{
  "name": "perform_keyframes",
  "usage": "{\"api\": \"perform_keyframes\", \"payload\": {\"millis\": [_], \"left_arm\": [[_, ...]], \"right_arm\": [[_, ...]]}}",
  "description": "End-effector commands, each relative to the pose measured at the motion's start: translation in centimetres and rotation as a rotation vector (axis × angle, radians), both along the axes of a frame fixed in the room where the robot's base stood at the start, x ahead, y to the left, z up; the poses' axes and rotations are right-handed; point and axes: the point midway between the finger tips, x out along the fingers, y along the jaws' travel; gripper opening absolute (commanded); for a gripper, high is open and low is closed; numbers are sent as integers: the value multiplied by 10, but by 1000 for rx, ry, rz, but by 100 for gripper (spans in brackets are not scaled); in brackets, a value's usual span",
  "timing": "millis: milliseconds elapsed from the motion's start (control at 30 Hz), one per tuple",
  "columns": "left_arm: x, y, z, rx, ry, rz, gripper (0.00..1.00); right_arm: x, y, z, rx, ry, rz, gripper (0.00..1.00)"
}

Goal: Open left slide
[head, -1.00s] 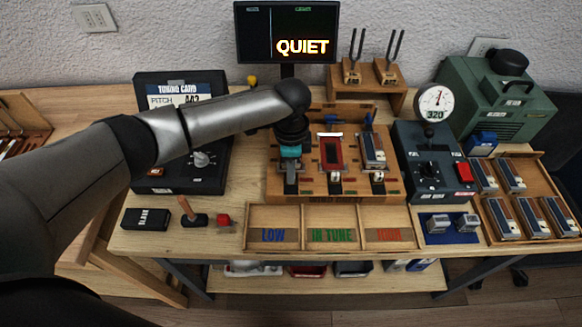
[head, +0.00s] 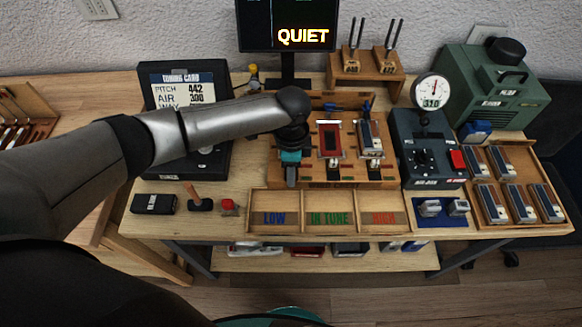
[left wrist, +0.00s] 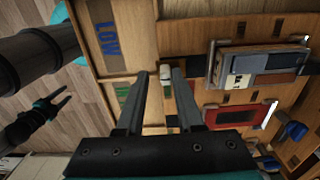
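The wooden action block (head: 272,172) stands mid-bench with three bays. My left gripper (head: 291,180) is over its left bay in the head view, pointing down, and hides much of that bay. In the left wrist view my left gripper (left wrist: 163,85) is open, its two dark fingers apart. A small pale knob (left wrist: 166,76), apparently the left slide's, shows between the fingertips; I cannot tell whether they touch it. A reed plate (left wrist: 258,64) lies in the bay behind it. My right gripper (left wrist: 58,100) shows small at the left wrist view's left edge, fingers apart, away from the block.
A tray labelled LOW, IN TUNE and HIGH (head: 331,195) lies just in front of the block. A dark gauge box (head: 425,165) stands to its right, a black tuning-card box (head: 160,155) to its left. The screen (head: 303,38) reads QUIET.

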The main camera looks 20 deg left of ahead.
Motion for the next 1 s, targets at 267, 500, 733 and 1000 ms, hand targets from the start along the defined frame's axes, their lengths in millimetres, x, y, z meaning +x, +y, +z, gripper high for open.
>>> {"api": "perform_keyframes", "payload": {"millis": [267,500,733,1000], "left_arm": [[1,0,0,0,-4,1,48],[2,0,16,-1,-7,1,48],[3,0,69,-2,-9,0,48],[2,0,127,0,-6,0,48]], "right_arm": [[0,0,0,0,0,0,50],[0,0,3,0,0,0,50],[0,0,10,0,0,0,50],[0,0,15,0,0,0,50]]}}
